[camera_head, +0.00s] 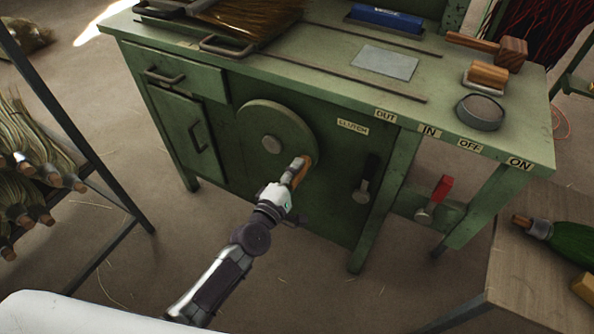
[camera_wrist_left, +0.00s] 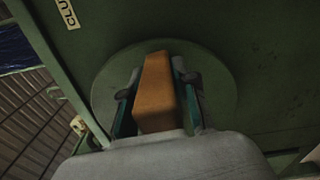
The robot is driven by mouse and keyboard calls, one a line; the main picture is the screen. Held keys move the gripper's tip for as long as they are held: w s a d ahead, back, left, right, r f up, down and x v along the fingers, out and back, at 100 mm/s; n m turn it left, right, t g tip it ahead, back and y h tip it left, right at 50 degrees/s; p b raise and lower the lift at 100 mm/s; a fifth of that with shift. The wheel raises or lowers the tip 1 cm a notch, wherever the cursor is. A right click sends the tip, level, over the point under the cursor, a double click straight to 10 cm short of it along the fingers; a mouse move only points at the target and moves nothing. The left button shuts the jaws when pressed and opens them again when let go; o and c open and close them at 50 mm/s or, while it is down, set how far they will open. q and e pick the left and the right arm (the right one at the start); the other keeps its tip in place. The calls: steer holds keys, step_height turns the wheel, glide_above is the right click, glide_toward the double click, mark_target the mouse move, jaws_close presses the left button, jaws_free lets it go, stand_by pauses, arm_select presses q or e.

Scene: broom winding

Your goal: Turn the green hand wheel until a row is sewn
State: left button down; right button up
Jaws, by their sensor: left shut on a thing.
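The green hand wheel (camera_head: 262,128) is a round disc on the front of the green workbench. A wooden handle (camera_head: 306,162) sticks out near its lower right edge. My left gripper (camera_head: 299,170) is shut on this handle. In the left wrist view the orange-brown handle (camera_wrist_left: 156,90) lies between the two fingers (camera_wrist_left: 157,100), with the wheel (camera_wrist_left: 222,85) behind it. The wheel's hub (camera_head: 271,144) shows in the head view. My right gripper is not in view.
A clutch lever (camera_head: 362,190) hangs right of the wheel, and a red-handled lever (camera_head: 437,193) stands farther right. A mallet (camera_head: 498,48), a round dish (camera_head: 480,112) and a blue block (camera_head: 386,19) lie on the bench. A rack of brooms (camera_head: 30,165) stands at left.

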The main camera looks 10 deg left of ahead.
arm_select(q)
steer(key=c, duration=0.9)
jaws_free()
steer(key=v, duration=1.2)
